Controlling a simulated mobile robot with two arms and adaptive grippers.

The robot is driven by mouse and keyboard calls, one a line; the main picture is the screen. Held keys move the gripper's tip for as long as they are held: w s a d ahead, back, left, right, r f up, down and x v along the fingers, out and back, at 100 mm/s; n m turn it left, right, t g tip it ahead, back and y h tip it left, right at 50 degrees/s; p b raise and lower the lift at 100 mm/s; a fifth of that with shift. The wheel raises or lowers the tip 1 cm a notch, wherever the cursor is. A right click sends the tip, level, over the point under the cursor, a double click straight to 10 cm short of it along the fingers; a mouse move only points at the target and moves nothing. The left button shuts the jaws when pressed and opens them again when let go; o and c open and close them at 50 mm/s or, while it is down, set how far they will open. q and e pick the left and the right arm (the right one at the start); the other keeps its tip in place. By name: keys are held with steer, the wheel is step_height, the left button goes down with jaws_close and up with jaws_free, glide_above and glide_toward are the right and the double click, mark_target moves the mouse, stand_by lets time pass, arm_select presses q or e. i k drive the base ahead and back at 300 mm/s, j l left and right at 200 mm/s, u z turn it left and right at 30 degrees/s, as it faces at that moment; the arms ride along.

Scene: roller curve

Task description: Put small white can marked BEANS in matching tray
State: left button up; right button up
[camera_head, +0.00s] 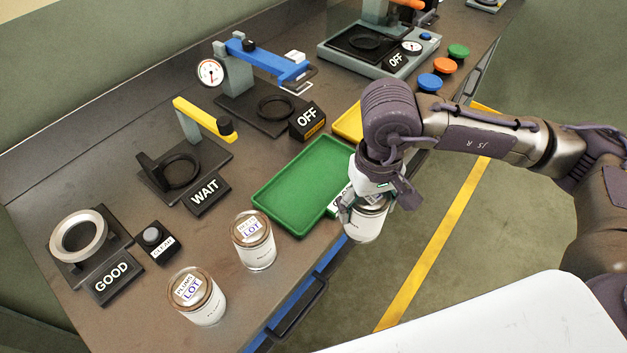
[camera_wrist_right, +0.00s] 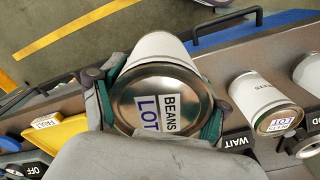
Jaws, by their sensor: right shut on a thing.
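My right gripper (camera_head: 370,200) is shut on a small white can (camera_head: 364,224), held at the front edge of the bench, beside the green tray. In the right wrist view the can's metal lid (camera_wrist_right: 152,92) reads BEANS and LOT, with the fingers on both sides of it. The green tray (camera_head: 290,215) is empty where it shows; its label is mostly hidden by my gripper. A yellow tray (camera_head: 350,122) is partly behind my arm; in the right wrist view it (camera_wrist_right: 60,133) carries a small white label. My left gripper is not in view.
Two more white LOT cans stand on the bench, one nearer the tray (camera_head: 256,252) and one at the front (camera_head: 205,305). Stations marked GOOD (camera_head: 113,283), WAIT (camera_head: 207,195) and OFF (camera_head: 307,120) line the back. Blue, orange and green buttons (camera_head: 445,66) sit at the right edge.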

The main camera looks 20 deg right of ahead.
mark_target(295, 200)
steer(key=k+j+u, duration=0.2)
steer(key=k, duration=0.5)
steer(key=l+u, duration=0.25)
steer(key=u, duration=0.25)
steer(key=l+u, duration=0.3)
steer(key=u, duration=0.15)
steer(key=l+u, duration=0.3)
steer(key=u, duration=0.2)
steer(key=k+l, duration=0.1)
steer(key=l, duration=0.25)
steer(key=k+l, duration=0.15)
steer(key=l, duration=0.2)
